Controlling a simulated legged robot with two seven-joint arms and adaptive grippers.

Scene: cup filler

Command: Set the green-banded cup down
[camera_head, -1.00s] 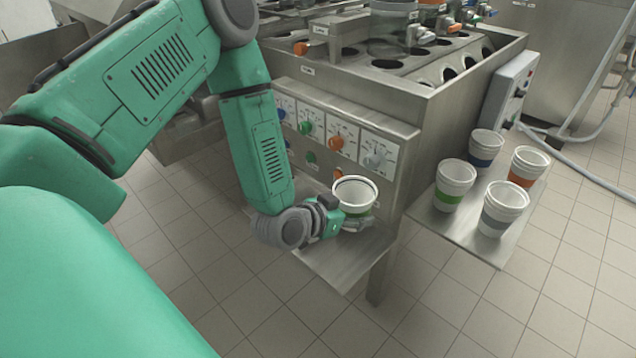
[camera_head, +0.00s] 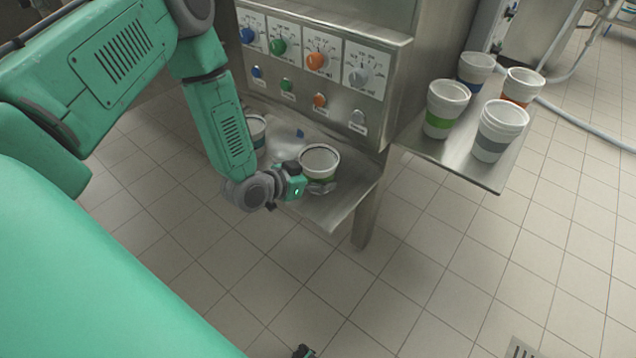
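The green-banded cup (camera_head: 319,160) is upright at the front right of the steel ledge (camera_head: 345,200) under the dispenser panel.
Another cup (camera_head: 256,135) stands on the ledge, partly behind my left arm. The panel has coloured knobs (camera_head: 316,61) and buttons. A side shelf (camera_head: 465,165) holds several cup stacks, including a green-banded stack (camera_head: 440,122). Tiled floor lies open in front.

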